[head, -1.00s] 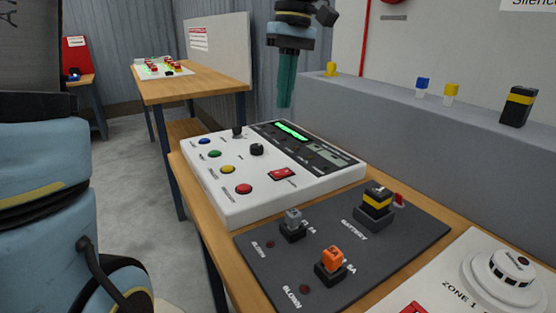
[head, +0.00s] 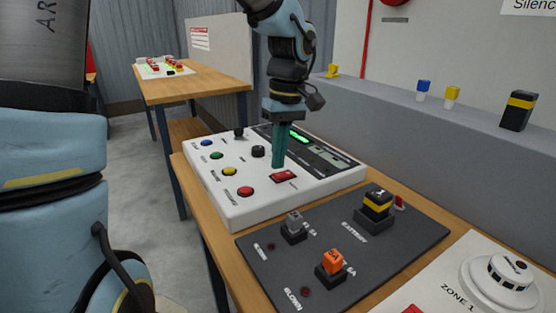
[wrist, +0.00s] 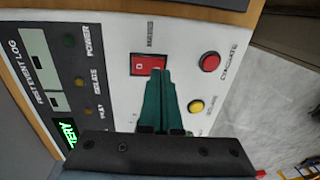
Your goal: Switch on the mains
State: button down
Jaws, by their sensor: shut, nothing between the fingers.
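The white control panel (head: 240,210) lies on the wooden bench. Its red rocker switch (head: 285,177) is near the panel's front right and shows in the wrist view (wrist: 147,64) with a white mark on one half. My gripper (head: 278,165) points down with its green fingers together and empty, its tips just above or at the rocker. In the wrist view the fingertips (wrist: 162,72) overlap one edge of the rocker; I cannot tell whether they touch it. The panel's green display (head: 299,137) is lit. The power lamp (wrist: 68,40) looks dark green.
Blue, green, yellow and red buttons and black knobs share the panel. A dark fuse board (head: 345,250) with a black-yellow battery plug (head: 377,205) lies in front. A grey ledge (head: 430,125) with several plugs runs behind. A detector (head: 510,272) is at right.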

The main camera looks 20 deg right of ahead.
jog(key=shift+a+f, duration=0.1)
jog(key=shift+f, duration=0.65)
jog(key=shift+f, duration=0.1)
jog(key=shift+a+f+b, duration=0.1)
jog(key=shift+f+b, duration=0.15)
jog(key=shift+b, duration=0.05)
jog(key=shift+s+r, duration=0.1)
jog(key=shift+r, duration=0.1)
jog(key=shift+w+d+r+p, duration=0.2)
jog(key=shift+d+p, duration=0.1)
jog(key=shift+d, duration=0.5)
